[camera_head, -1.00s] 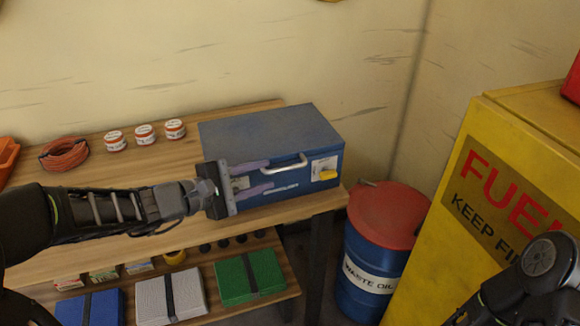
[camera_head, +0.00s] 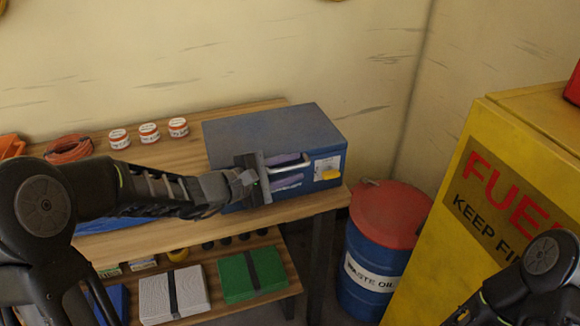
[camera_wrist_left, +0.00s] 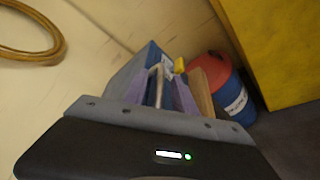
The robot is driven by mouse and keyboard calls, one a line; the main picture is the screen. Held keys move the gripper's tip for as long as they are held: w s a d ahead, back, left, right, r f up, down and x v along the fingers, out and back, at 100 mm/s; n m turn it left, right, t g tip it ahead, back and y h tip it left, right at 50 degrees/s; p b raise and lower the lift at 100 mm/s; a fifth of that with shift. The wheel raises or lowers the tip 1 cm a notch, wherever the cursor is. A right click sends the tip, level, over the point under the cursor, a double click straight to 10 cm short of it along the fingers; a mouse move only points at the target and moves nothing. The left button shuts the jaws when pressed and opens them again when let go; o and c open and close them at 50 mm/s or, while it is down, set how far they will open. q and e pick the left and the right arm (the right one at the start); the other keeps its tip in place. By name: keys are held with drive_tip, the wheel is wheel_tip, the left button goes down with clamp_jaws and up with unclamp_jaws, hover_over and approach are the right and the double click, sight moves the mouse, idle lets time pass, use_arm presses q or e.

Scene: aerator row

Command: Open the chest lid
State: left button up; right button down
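The blue chest (camera_head: 275,132) stands on the wooden bench with its lid down. A pale bar handle (camera_head: 290,164) is on its front, and a yellow latch or tag (camera_head: 330,174) on a white plate is at the front right. My left gripper (camera_head: 287,172) is at the chest's front, its two purple fingers apart, one above and one below the handle. In the left wrist view the handle (camera_wrist_left: 158,86) lies between the open fingers; I cannot tell whether they touch it. Of my right arm only dark links show at the lower right; its gripper is out of view.
Three small white-and-red tins (camera_head: 149,133) and an orange coil (camera_head: 68,149) are at the back of the bench (camera_head: 170,152). A waste oil drum (camera_head: 375,262) and a yellow fuel cabinet (camera_head: 440,250) stand right. Cases (camera_head: 250,274) lie on the lower shelf.

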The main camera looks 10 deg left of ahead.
use_arm(q)
clamp_jaws()
idle(1.4)
